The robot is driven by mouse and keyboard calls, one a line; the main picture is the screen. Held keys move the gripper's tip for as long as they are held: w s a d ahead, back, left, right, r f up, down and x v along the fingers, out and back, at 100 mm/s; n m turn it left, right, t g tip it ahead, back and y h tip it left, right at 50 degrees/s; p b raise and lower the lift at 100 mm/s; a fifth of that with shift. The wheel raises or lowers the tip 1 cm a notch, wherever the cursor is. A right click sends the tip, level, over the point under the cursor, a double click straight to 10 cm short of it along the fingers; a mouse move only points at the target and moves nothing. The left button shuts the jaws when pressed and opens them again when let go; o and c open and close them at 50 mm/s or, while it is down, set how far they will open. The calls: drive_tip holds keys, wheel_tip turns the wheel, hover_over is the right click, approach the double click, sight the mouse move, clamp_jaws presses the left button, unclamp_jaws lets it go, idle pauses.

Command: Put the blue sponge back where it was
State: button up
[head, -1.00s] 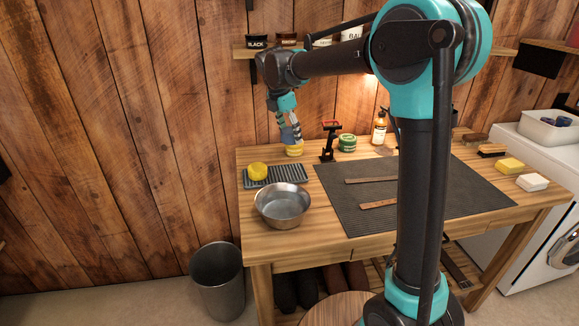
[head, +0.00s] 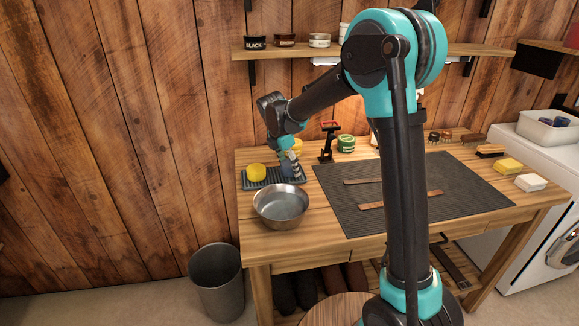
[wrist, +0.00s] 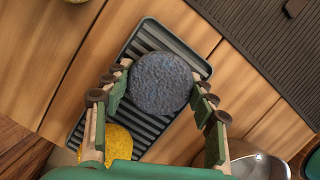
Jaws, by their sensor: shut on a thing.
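The blue sponge (wrist: 160,84) is round and held between the two fingers of my gripper (wrist: 160,100) in the wrist view. In the head view my gripper (head: 292,168) points down over the right part of the grey ribbed tray, and the sponge (head: 287,170) shows partly behind the fingers. The grey ribbed tray (wrist: 72,138) lies under the sponge in the wrist view; it also shows in the head view (head: 262,184). I cannot tell whether the sponge touches the tray. A yellow round sponge (head: 256,172) sits on the tray's left part.
A metal bowl (head: 281,206) stands just in front of the tray. A yellow tin (head: 297,146), a black stand with a red top (head: 328,140) and a green tin (head: 346,143) stand behind. A dark ribbed mat (head: 400,215) with two straps lies to the right.

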sight(282, 166)
drive_tip(key=o, duration=1)
drive_tip(key=shift+f, duration=0.15)
drive_tip(key=v, duration=1.2)
